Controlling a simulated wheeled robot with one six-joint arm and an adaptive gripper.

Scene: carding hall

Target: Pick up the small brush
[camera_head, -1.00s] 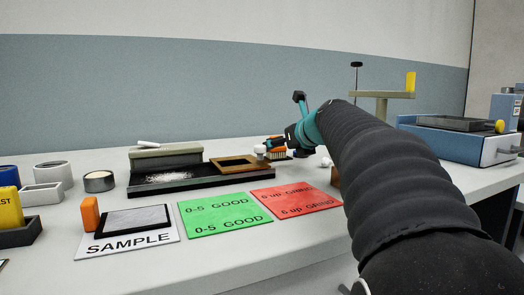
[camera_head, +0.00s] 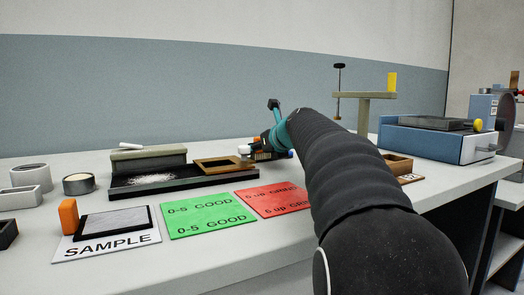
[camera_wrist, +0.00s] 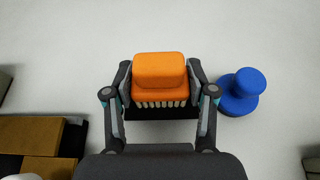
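The small brush, an orange block with pale bristles, sits centred between my gripper's fingers in the wrist view (camera_wrist: 160,72). My gripper (camera_wrist: 160,80) has a finger pad against each side of the brush, with no clear gap showing. In the head view my gripper (camera_head: 264,148) is low over the table behind the red sheet, and my arm and fingers hide most of the brush. I cannot tell whether the brush is clear of the table.
A blue knob-shaped piece (camera_wrist: 242,90) stands close to the right finger. A brown frame (camera_head: 222,164) on a black tray (camera_head: 150,188) lies left of my gripper. Green (camera_head: 208,214) and red (camera_head: 268,200) sheets lie in front. A blue-grey machine (camera_head: 435,140) stands at the right.

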